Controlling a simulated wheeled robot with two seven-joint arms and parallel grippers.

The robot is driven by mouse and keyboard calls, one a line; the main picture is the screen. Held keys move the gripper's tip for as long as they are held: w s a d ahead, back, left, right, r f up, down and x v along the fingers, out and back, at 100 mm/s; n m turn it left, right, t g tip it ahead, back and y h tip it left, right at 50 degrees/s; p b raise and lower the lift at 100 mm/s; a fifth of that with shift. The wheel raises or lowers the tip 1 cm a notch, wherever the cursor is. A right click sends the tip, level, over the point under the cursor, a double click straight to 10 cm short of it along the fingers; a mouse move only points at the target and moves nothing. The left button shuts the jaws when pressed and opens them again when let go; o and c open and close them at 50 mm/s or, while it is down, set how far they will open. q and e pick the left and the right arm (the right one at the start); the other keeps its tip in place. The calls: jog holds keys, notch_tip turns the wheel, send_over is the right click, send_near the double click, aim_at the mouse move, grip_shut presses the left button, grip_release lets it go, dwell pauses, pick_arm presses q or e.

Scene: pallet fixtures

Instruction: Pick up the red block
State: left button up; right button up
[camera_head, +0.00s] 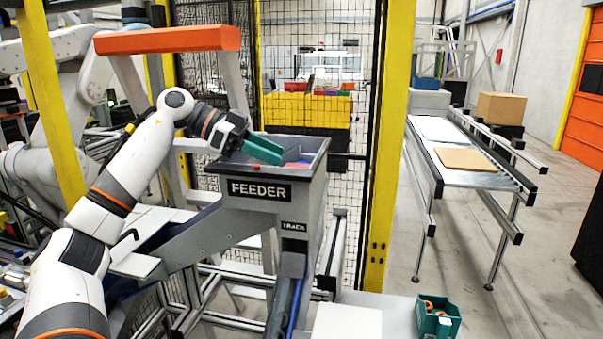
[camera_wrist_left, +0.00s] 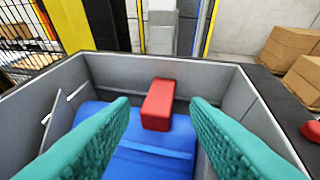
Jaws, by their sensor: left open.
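The red block (camera_wrist_left: 158,103) lies in the grey feeder bin, on a blue surface near the far wall in the left wrist view. The bin marked FEEDER (camera_head: 258,190) stands in the middle of the head view, where the block is mostly hidden and only a little red and blue shows inside. My left gripper (camera_head: 264,149) is over the bin's opening with its teal fingers pointing in. In the left wrist view its fingers (camera_wrist_left: 160,112) are spread wide, with the block seen between and beyond them, not held. My right gripper is in neither view.
Another red object (camera_wrist_left: 311,131) shows at the wrist view's right edge. A yellow post (camera_head: 390,130) and mesh fence stand beside and behind the feeder. A teal box (camera_head: 437,316) sits at the lower right.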

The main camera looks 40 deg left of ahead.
aim_at(298, 166)
pick_arm(q)
jog(key=x, duration=0.5)
jog(key=shift+w+d+f+p, duration=0.15)
jog(key=shift+w+d+p, duration=0.1)
jog(key=shift+p, duration=0.15)
jog(key=shift+s, duration=0.1)
jog(key=shift+c, duration=0.4)
jog(key=shift+a, duration=0.1)
jog(key=c, duration=0.6)
